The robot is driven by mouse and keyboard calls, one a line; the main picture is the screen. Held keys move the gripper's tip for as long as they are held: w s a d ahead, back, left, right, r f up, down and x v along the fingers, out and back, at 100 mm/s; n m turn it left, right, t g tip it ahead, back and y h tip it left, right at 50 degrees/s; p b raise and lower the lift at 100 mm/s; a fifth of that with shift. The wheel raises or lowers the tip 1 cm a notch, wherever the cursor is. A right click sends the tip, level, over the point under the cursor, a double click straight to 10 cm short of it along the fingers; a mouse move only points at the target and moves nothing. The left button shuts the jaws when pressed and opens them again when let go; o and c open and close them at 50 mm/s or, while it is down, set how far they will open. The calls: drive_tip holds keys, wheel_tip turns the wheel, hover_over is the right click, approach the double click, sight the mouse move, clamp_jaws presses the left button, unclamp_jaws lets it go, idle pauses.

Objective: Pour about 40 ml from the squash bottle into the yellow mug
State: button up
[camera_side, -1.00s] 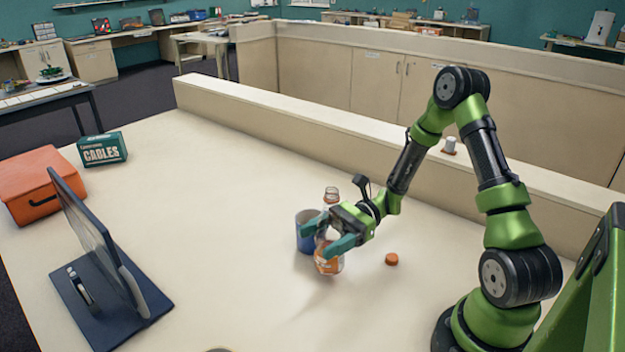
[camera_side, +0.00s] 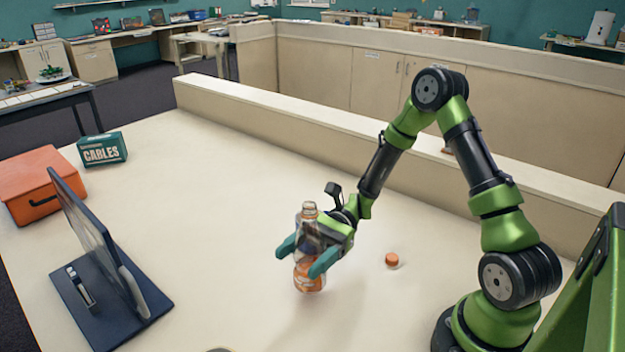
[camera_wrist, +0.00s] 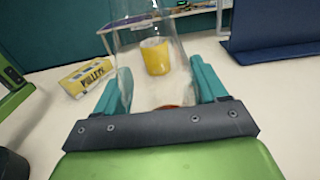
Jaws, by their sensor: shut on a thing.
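The squash bottle (camera_side: 308,268) is clear, with an orange lower part and an open neck. My gripper (camera_side: 302,261) is shut around its body; the bottle stands about upright, seemingly above the table. In the wrist view the clear bottle (camera_wrist: 140,90) is between the teal fingers of my gripper (camera_wrist: 165,92). The yellow mug (camera_wrist: 155,57) shows through and beyond the bottle in the wrist view. I cannot make out the yellow mug in the side view.
An orange cap (camera_side: 392,259) lies on the table (camera_side: 200,180). A dark blue stand with a panel (camera_side: 110,275), an orange case (camera_side: 38,185) and a green CABLES box (camera_side: 102,150) are at left. A yellow PULLEYS box (camera_wrist: 87,76) shows in the wrist view. A blue mug is now hidden.

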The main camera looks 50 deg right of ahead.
drive_tip(key=s+a+r+n+g+h, duration=0.3)
drive_tip(key=s+a+n+g+h, duration=0.1)
drive_tip(key=a+n+g+h, duration=0.3)
drive_tip(key=s+a+r+n+g+h, duration=0.4)
drive_tip(key=a+n+g+h, duration=0.3)
drive_tip(key=a+g, duration=0.3)
drive_tip(key=shift+s+n+g, duration=0.2)
drive_tip(key=shift+n+g, duration=0.1)
drive_tip(key=shift+n, duration=0.4)
